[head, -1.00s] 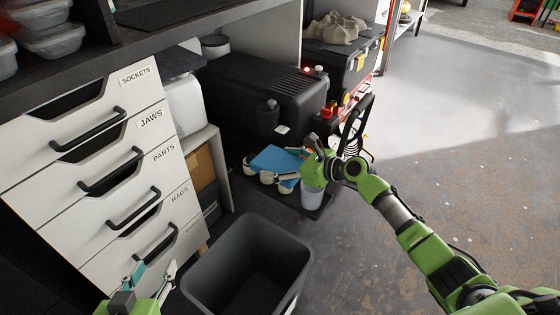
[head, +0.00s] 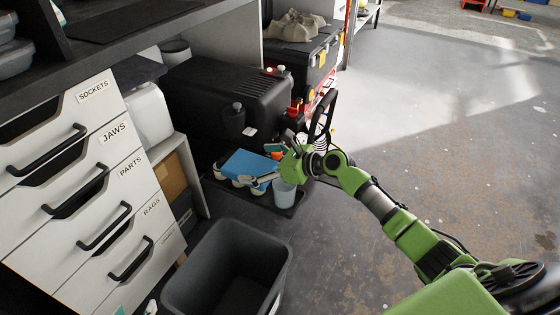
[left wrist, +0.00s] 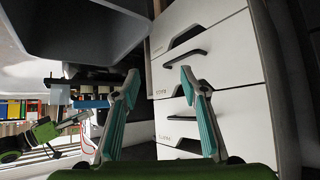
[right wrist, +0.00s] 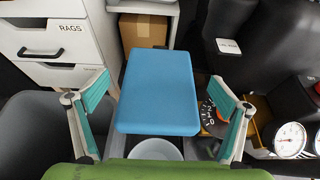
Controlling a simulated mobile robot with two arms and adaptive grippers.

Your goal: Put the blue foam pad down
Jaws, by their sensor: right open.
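The blue foam pad (head: 250,164) lies on top of whitish items on a low black tray (head: 285,209) in the head view. In the right wrist view the pad (right wrist: 158,92) lies flat, facing the camera. My right gripper (right wrist: 160,90) is open, with one finger on each side of the pad and gaps between. In the head view my right gripper (head: 265,177) is at the pad's right side, its fingers partly hidden. My left gripper (left wrist: 160,85) is open and empty in front of white drawers; only its tips show at the head view's bottom left.
A light grey cup (head: 285,193) stands beside the pad on the tray. A dark open bin (head: 275,262) stands nearer. The drawer cabinet (head: 95,200) is on the left, a black machine (head: 225,95) behind. Floor (head: 440,180) to the right is clear.

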